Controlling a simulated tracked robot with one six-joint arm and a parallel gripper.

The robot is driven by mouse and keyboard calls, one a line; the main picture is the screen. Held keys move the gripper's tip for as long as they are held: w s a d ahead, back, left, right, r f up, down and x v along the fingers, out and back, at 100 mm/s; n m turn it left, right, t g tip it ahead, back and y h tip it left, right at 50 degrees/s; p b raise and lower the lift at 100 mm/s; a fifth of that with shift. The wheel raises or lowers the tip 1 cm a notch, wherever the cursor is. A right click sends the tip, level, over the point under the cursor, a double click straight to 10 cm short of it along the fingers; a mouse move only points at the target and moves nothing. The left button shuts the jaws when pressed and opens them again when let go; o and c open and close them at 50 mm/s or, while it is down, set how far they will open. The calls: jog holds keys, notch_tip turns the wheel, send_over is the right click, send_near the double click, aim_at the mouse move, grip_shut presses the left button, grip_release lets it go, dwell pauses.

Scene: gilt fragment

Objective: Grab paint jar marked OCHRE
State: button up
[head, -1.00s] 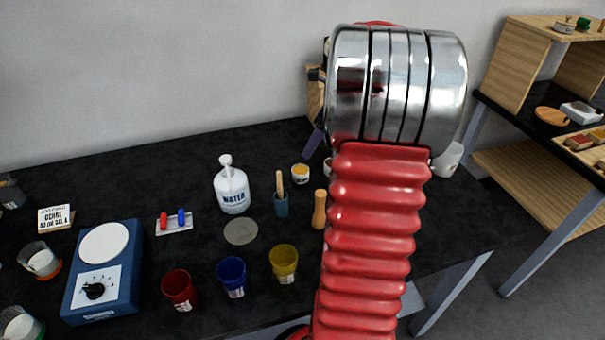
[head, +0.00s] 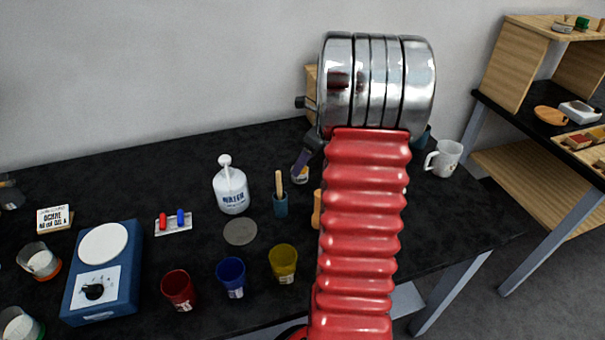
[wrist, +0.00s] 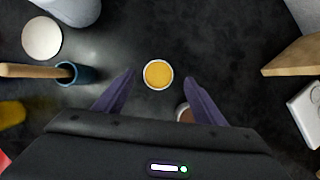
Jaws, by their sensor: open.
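A small white-rimmed jar with ochre-yellow contents (wrist: 158,74) stands on the black table. In the wrist view it lies between the tips of my gripper's purple fingers and slightly beyond them. My gripper (wrist: 158,88) is open, with no finger seen touching the jar. In the head view a finger partly covers this jar (head: 299,176), and my arm hides much of the gripper. A second jar with brownish contents (wrist: 185,114) is partly hidden behind the right finger in the wrist view. No label is readable on either jar.
A teal cup with a wooden handle (head: 281,204) and the WATER bottle (head: 231,190) stand left of the jar. A white mug (head: 444,158) is to the right. A wooden edge (wrist: 295,58) is right in the wrist view.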

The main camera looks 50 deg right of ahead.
jog(key=shift+x, duration=2.6)
jog(key=shift+s+a, duration=0.15)
jog(key=shift+s, duration=0.05)
jog(key=shift+c, duration=0.5)
jog(key=c, duration=1.2)
jog(key=shift+o, duration=0.2)
notch_tip(320, 180, up, 10)
